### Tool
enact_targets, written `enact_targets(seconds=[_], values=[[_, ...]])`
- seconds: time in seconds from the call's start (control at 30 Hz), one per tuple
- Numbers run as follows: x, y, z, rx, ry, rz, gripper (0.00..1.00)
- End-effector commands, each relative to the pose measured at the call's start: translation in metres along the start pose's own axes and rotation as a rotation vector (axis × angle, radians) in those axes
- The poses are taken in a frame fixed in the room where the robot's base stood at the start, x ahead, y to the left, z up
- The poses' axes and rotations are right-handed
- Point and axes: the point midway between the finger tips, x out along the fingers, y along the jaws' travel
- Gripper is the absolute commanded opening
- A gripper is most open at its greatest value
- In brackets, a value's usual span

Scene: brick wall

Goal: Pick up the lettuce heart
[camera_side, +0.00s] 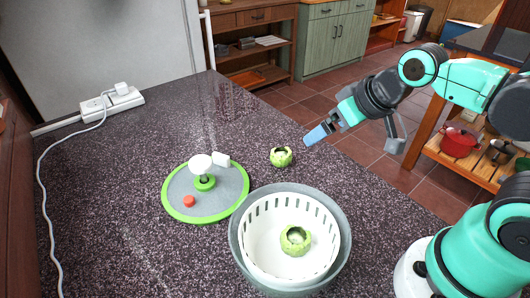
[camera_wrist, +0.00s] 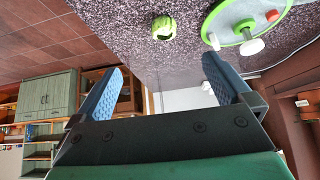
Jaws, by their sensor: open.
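One green lettuce heart (camera_side: 281,157) sits on the dark speckled counter, and it also shows near the top of the wrist view (camera_wrist: 164,27). A second lettuce heart (camera_side: 296,240) lies inside the white slotted basket (camera_side: 262,262). My gripper (camera_side: 318,134) is above the counter's right edge, to the right of the loose lettuce heart and apart from it. In the wrist view its two blue fingers (camera_wrist: 162,82) are spread wide with nothing between them.
The basket stands in a grey bowl (camera_side: 240,262). A grey lid with a green rim (camera_side: 222,200) lies left of it; it also shows in the wrist view (camera_wrist: 236,20). A power strip (camera_side: 112,103) with a white cable is at the far left. The counter's left part is clear.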

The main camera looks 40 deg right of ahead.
Motion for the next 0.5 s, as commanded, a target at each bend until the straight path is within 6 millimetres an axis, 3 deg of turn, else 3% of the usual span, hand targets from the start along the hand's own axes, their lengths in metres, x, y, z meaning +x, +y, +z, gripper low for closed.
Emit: enact_targets(seconds=[0.27,0.5], values=[[0.003,0.000,-0.009,-0.056,-0.049,-0.002,0.98],[0.029,-0.002,-0.039,-0.277,-0.243,-0.037,0.98]])
